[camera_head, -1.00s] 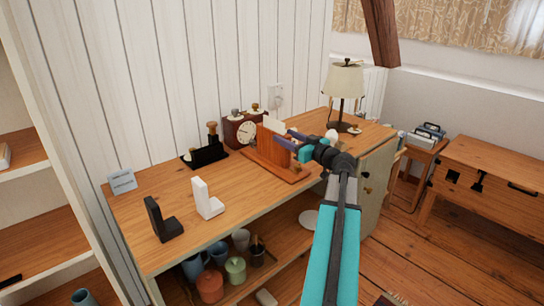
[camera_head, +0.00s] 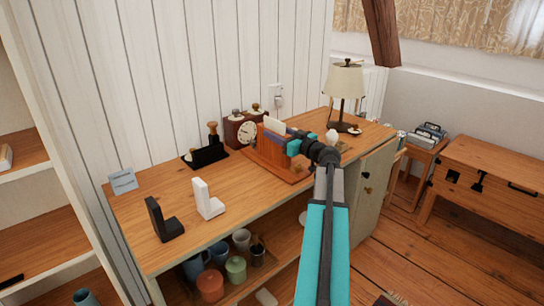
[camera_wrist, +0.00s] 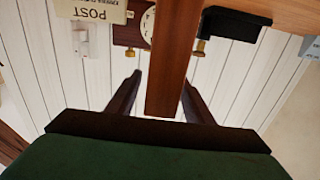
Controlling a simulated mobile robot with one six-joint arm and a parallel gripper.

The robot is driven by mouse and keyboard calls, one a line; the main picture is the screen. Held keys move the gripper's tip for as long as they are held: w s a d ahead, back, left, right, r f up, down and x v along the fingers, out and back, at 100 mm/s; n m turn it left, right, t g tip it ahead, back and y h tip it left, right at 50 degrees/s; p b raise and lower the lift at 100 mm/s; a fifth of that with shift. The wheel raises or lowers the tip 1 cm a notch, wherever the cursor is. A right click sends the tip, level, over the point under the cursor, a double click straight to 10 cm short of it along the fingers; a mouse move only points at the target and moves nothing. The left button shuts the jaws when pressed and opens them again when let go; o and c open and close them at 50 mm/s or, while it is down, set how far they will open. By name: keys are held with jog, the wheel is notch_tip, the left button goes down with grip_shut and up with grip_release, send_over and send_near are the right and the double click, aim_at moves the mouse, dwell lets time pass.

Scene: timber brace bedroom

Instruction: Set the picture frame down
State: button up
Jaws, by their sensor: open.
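My gripper (camera_head: 291,133) is at the brown wooden rack (camera_head: 292,172) on the desk, at its upper right side. In the wrist view my gripper (camera_wrist: 161,82) has its two dark fingers apart, with a brown wooden upright (camera_wrist: 171,65) between them and gaps on both sides. I cannot tell whether this upright is part of the rack or of the picture frame. No picture frame is clearly recognisable. A small blue-grey panel (camera_head: 123,181) stands at the desk's left end, and I cannot tell whether it is a frame or a card.
The desk (camera_head: 235,215) also holds a clock (camera_head: 246,133), a black holder (camera_head: 206,155), white (camera_head: 208,201) and black (camera_head: 163,222) bookends, and a lamp (camera_head: 344,85). A POST card (camera_wrist: 97,10) shows in the wrist view. The desk's front middle is clear.

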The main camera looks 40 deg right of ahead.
jog(key=shift+w, duration=1.15)
grip_shut()
dwell(0.8)
jog(key=shift+d+r, duration=0.1)
jog(key=shift+r, duration=0.05)
